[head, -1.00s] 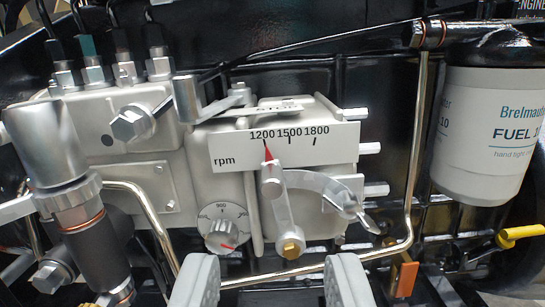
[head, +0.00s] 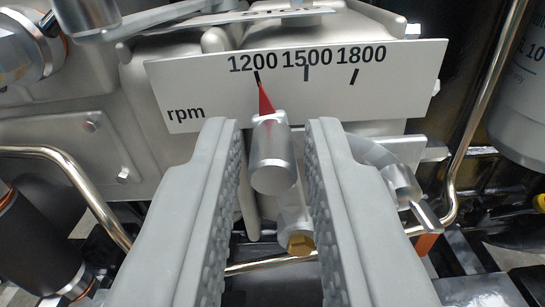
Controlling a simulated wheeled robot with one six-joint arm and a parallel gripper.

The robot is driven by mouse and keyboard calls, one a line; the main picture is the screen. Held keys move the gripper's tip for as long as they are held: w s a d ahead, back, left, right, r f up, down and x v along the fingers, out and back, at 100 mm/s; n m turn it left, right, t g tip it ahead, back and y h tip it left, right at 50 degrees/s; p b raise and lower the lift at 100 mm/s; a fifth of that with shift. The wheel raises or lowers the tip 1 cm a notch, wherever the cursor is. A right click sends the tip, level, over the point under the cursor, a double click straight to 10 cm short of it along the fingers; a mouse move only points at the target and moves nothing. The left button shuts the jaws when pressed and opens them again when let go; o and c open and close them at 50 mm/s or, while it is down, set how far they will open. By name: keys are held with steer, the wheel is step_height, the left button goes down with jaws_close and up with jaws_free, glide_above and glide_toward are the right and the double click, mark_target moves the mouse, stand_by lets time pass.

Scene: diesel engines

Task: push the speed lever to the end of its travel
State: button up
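The speed lever (head: 272,155) is a silver metal arm with a rounded knob at its top and a red pointer. The pointer (head: 265,100) stands at the 1200 mark of the white rpm scale plate (head: 205,100), which also carries 1500 and 1800 to the right. A brass bolt (head: 300,244) shows at the lever's lower end. My gripper (head: 272,130) is open, with one grey finger on each side of the lever's knob. A gap shows between the knob and each finger. My fingers hide part of the lever's surroundings.
A curved metal bracket (head: 395,180) lies just right of my right finger. A bent metal pipe (head: 480,110) runs down at the right, and another pipe (head: 75,180) at the left. A silver linkage (head: 220,20) crosses above the scale plate.

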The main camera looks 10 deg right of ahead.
jaws_close()
steer(key=shift+d, duration=0.1)
steer(key=shift+s+d+m, duration=0.1)
steer(key=shift+d+m, duration=0.2)
steer(key=shift+m, duration=0.3)
steer(key=shift+o, duration=2)
jaws_free()
steer(key=shift+a, duration=0.1)
